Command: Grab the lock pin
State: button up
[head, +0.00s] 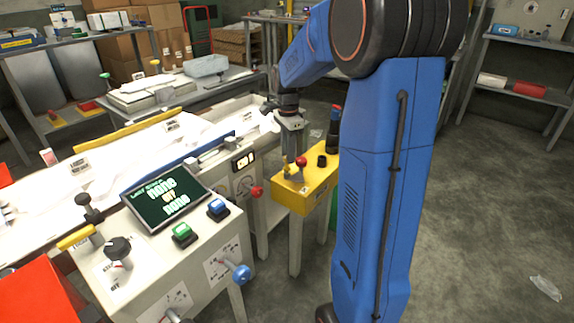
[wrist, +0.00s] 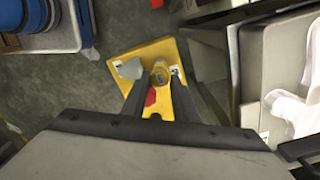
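A yellow box (head: 313,190) stands on legs right of the console. On its top are a red knob (head: 301,161), a small yellow upright piece (head: 286,168) and a black knob (head: 322,160). The red-knobbed piece may be the lock pin; I cannot tell for sure. My gripper (head: 293,148) points down over the left part of the box. In the wrist view its two fingers (wrist: 160,98) are apart, with the red knob (wrist: 150,98) and a round brass-coloured piece (wrist: 160,76) showing in the gap. Nothing is visibly held. Contact cannot be judged.
The console (head: 150,250) with a dark screen (head: 165,205), buttons and knobs stands at left. A long table with white sheets (head: 130,155) runs behind it. A dark, red-topped object (head: 334,125) rises behind the box. Open floor (head: 490,200) lies right.

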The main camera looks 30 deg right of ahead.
aim_at(287, 167)
jog(key=shift+a+f, duration=0.1)
jog(key=shift+f, duration=2.05)
jog(key=c, duration=0.6)
jog(key=shift+c, duration=0.2)
jog(key=shift+r, duration=0.1)
